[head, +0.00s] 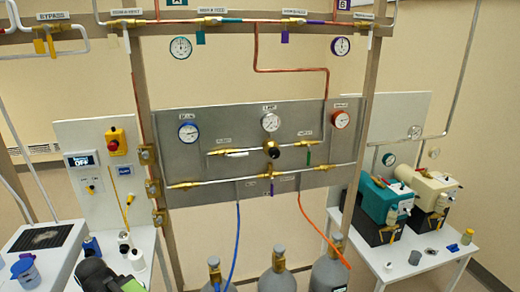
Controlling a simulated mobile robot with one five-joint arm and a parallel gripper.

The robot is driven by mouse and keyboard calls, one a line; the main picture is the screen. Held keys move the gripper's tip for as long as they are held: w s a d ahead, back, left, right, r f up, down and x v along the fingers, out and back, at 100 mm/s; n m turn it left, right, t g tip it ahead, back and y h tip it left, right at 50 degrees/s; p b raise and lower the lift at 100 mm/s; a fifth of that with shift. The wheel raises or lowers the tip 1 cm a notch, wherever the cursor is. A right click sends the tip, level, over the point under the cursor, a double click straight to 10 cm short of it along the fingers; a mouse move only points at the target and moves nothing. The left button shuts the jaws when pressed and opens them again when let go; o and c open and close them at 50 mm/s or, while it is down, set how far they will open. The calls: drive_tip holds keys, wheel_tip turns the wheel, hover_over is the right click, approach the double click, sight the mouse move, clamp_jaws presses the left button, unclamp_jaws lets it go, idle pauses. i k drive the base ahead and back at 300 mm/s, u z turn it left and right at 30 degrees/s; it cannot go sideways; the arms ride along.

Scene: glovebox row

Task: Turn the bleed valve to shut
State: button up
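A grey gas panel (190,165) hangs on the frame in the middle of the head view, with brass valves on its pipes. The labels on it are too small to read, so I cannot tell which valve is the bleed valve. A valve with a white handle (237,154) lying along the pipe is on the upper line. A green handle (308,158) hangs down at its right. A purple handle (272,188) hangs down at the lower middle. A dark round knob (271,148) sits at the centre.
Gas cylinders (277,272) stand below the panel, with a blue hose (237,245) and an orange hose (322,235). A right table (430,262) carries teal (383,200) and cream (425,185) machines. A white board with a red button (114,145) is left.

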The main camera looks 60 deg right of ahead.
sight(226, 156)
drive_tip(key=z, duration=1.75)
drive_tip(key=k, duration=1.3)
drive_tip(key=u, duration=0.45)
drive_tip(key=i, duration=2.25)
drive_tip(key=z, duration=0.55)
